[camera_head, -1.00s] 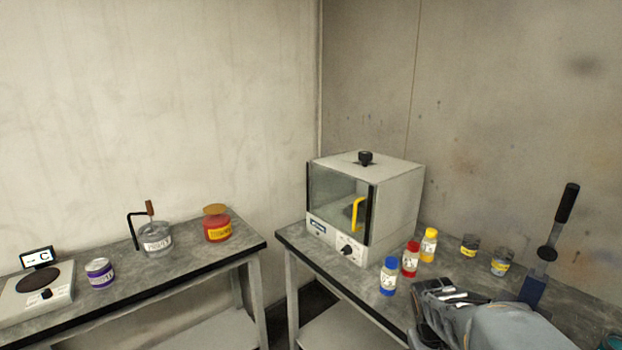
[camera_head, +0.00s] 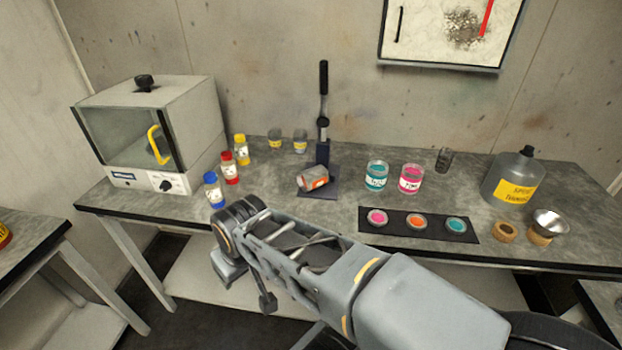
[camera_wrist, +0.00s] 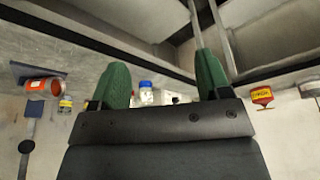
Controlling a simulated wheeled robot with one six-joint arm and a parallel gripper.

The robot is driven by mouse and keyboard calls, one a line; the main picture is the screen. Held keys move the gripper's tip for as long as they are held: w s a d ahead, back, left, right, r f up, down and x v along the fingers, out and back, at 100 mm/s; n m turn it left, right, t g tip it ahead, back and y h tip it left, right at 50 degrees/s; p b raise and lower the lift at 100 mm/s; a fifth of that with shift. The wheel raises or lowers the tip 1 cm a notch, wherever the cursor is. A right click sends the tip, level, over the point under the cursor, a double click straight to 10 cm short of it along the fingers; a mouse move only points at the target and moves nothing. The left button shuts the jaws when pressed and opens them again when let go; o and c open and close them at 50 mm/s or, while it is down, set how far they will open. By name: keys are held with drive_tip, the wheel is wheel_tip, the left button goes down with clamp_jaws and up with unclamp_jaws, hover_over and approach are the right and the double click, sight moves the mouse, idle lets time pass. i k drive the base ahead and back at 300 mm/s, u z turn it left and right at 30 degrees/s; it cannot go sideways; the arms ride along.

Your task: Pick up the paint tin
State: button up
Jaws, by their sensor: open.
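A paint tin (camera_head: 313,178) with an orange label lies on its side on the dark blue base of a lever press, on the right-hand bench. The tin is outside the fingers, off to the left. In the head view my arm reaches over the bench's front edge; the fingers are not clear there.
Blue-, red- and yellow-capped bottles (camera_head: 229,167) stand left of the tin, beside a glass-fronted oven (camera_head: 152,135). The press lever (camera_head: 323,105) rises behind it. Teal (camera_head: 376,176) and pink (camera_head: 411,179) tins stand right, behind a swatch strip (camera_head: 447,237). Bench front is fairly clear.

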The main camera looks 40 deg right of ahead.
sight(314, 178)
drive_tip(key=z, duration=0.75)
drive_tip(key=k, duration=0.55)
drive_tip(key=u, duration=0.7)
drive_tip(key=i, duration=1.1)
drive_tip(key=z, duration=0.85)
